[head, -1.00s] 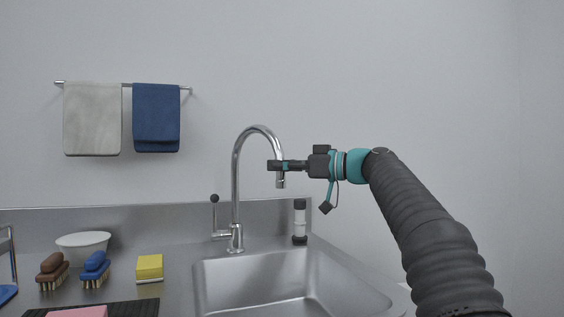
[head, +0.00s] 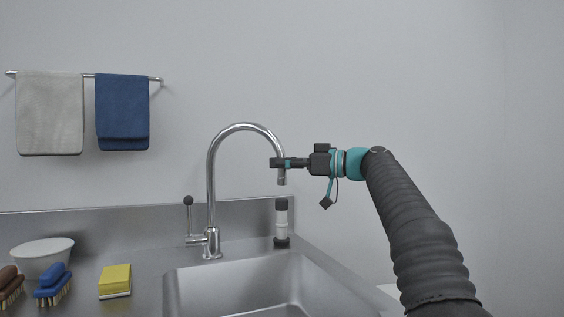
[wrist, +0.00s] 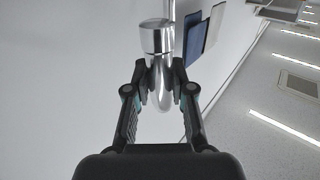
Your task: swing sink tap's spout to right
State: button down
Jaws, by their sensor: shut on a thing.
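The chrome sink tap (head: 211,190) stands at the back edge of the sink, with a tall curved spout (head: 245,127) arching to the right. My gripper (head: 278,163) comes in from the right and is shut on the downward end of the spout, just above its nozzle (head: 282,181). In the wrist view, the spout (wrist: 163,84) sits between the two fingers of my gripper (wrist: 160,78), with the nozzle (wrist: 155,37) beyond them. The tap's lever with a dark knob (head: 188,201) is on its left side.
The steel sink basin (head: 235,285) lies below the spout. A white and black cylinder (head: 282,221) stands behind the basin. A yellow sponge (head: 115,280), blue brush (head: 53,284) and white bowl (head: 42,256) are at left. Towels (head: 122,112) hang on the wall.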

dwell(0.3)
jog(key=c, duration=1)
grip_release()
jog(key=shift+a, duration=0.15)
jog(key=v, duration=1.2)
jog(key=shift+s, duration=0.15)
